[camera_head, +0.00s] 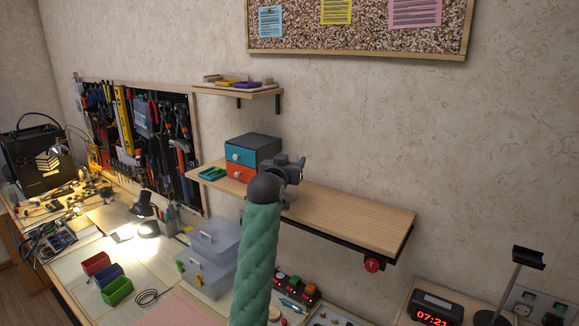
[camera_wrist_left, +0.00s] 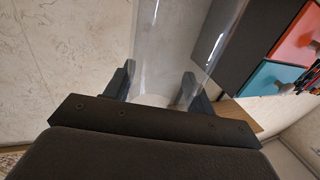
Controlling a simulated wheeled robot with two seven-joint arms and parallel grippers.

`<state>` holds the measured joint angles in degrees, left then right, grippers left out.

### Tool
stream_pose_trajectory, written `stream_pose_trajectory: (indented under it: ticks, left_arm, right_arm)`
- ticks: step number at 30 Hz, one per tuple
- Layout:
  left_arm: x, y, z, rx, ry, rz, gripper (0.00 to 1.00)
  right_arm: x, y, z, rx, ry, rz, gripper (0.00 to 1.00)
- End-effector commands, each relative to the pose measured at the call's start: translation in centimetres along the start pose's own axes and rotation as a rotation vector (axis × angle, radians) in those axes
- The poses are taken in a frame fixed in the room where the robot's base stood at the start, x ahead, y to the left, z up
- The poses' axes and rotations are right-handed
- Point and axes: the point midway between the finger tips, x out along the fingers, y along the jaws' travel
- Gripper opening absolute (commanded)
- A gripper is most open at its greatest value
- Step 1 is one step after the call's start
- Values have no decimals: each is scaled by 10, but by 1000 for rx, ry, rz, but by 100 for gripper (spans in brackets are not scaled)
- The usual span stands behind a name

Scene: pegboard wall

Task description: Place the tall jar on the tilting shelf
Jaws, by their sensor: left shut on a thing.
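The tall jar (camera_wrist_left: 178,45) is clear and see-through, and it shows in the left wrist view between the two fingers of my left gripper (camera_wrist_left: 158,88). The gripper is shut on it. In the head view my left gripper (camera_head: 295,168) is in front of the shelf, just right of the drawer box, and I cannot make out the jar there. The tilting shelf (camera_head: 345,213) is a long wooden board on the wall with a dark rail and a red knob (camera_head: 372,264) under its right end. My right gripper is not in view.
A small drawer box (camera_head: 254,148) with teal and orange drawers and a green tray (camera_head: 212,174) occupy the shelf's left part. Its right part is bare. A smaller shelf (camera_head: 238,91) hangs above. Clear plastic boxes (camera_head: 208,272) and a red-digit clock (camera_head: 435,309) are below.

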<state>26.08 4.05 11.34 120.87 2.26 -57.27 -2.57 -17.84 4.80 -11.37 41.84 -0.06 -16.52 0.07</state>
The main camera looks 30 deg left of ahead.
Motion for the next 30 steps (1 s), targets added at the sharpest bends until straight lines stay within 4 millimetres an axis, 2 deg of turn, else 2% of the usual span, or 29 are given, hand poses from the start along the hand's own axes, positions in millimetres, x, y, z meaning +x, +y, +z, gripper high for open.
stream_pose_trajectory:
  ticks: [11, 12, 14, 15, 25, 30]
  left_arm:
    - [0, 0, 3, 0, 0, 0, 14]
    - [0, 0, 2, 0, 0, 0, 63]
    - [0, 0, 2, 0, 0, 0, 75]
    - [0, 0, 2, 0, 0, 0, 77]
    - [0, 0, -2, 0, 0, 0, 77]
    - [-20, 0, -1, 1, -1, 0, 77]
  right_arm:
    - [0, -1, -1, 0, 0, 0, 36]
    - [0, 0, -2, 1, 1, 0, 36]
    - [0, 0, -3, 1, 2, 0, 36]
    - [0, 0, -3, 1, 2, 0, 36]
    - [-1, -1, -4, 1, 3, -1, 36]
    - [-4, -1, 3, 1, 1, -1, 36]
